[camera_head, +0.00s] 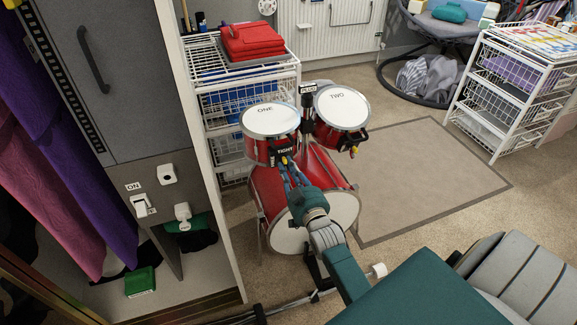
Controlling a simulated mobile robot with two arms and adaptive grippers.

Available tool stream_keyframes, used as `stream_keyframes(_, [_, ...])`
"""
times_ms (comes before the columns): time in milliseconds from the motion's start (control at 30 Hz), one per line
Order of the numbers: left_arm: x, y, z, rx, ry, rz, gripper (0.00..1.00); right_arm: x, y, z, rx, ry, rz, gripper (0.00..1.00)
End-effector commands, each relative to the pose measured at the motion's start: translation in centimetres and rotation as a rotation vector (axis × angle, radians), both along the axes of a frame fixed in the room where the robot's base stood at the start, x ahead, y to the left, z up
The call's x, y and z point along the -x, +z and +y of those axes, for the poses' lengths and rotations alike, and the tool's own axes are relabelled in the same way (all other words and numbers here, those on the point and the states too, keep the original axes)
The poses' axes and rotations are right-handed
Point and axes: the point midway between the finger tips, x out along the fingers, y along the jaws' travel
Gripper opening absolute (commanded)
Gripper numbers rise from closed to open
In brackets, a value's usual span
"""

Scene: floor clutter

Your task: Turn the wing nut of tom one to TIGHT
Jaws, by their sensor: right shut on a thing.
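Tom one (270,121), a red drum with a white head marked ONE, is mounted over the red bass drum (333,177). A black label reading TIGHT (285,151) sits on its lower right side. My right gripper (287,163) reaches up to the spot just below this label. It is shut on the small wing nut there, which the fingers mostly hide. Tom two (341,107), marked TWO, stands to the right with its own dark bracket (354,139). My left gripper is not in view.
A white wire basket rack (222,95) with folded red cloths (251,42) stands close behind tom one. A grey cabinet (110,80) is at the left. A beige rug (425,175) lies clear at the right, before another wire rack (510,90).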

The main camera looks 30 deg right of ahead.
Motion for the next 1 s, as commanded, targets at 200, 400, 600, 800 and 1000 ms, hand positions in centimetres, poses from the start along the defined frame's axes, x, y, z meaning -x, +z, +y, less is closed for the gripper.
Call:
stream_keyframes(200, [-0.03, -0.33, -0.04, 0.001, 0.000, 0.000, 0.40, -0.18, 0.45, -0.06, -0.011, 0.000, -0.012, 0.00])
stream_keyframes(400, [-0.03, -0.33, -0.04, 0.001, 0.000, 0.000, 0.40, -0.18, 0.46, -0.07, -0.009, 0.000, -0.013, 0.00])
stream_keyframes(600, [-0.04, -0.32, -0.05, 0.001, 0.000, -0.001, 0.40, -0.16, 0.43, -0.06, -0.009, 0.000, -0.011, 0.35])
stream_keyframes(800, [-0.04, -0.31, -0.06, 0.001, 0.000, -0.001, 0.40, -0.10, 0.24, -0.02, -0.010, 0.000, -0.007, 0.35])
stream_keyframes(1000, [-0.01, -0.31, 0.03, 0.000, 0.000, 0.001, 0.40, 0.31, 0.10, 0.09, -0.010, 0.000, -0.005, 0.35])
